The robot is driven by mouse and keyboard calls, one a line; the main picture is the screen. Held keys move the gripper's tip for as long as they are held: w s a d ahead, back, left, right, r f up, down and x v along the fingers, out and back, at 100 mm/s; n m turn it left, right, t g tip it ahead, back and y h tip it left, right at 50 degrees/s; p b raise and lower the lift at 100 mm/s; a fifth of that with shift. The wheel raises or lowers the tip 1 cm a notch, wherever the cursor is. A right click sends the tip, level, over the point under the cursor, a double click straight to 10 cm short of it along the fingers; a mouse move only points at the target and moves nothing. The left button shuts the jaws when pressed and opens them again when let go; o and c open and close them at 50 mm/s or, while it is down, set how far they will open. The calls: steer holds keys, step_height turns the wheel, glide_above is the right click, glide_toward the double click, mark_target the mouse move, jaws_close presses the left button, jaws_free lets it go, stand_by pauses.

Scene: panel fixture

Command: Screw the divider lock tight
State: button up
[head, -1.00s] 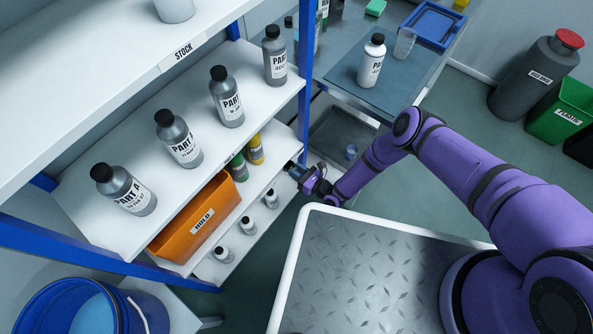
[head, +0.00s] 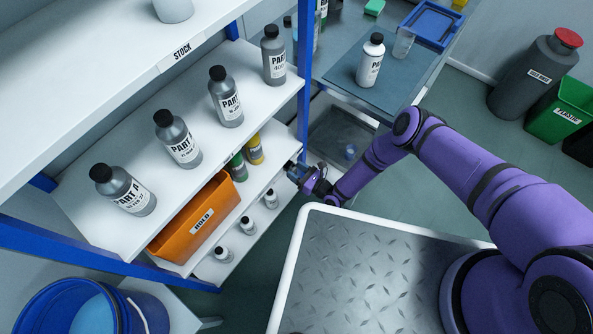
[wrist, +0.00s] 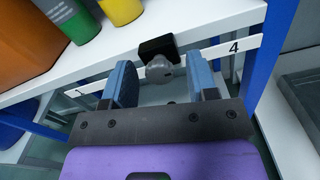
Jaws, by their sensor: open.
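The divider lock (wrist: 159,70) shows in the wrist view as a rounded grey knob below a black block (wrist: 156,47) at the shelf's front edge. My gripper (wrist: 161,80) is open, with one blue finger to the left of the knob and one to the right. Gaps show between the knob and both fingers, and I cannot tell how deep the knob sits between them. In the head view my gripper (head: 297,172) is at the right end of the lower shelf, and the lock cannot be made out there.
A blue rack post (head: 304,80) stands close to my gripper. Several PART A bottles stand on the shelf above.

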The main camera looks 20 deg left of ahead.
steer(key=v, duration=1)
steer(key=shift+d, duration=0.3)
steer(key=shift+s, duration=0.1)
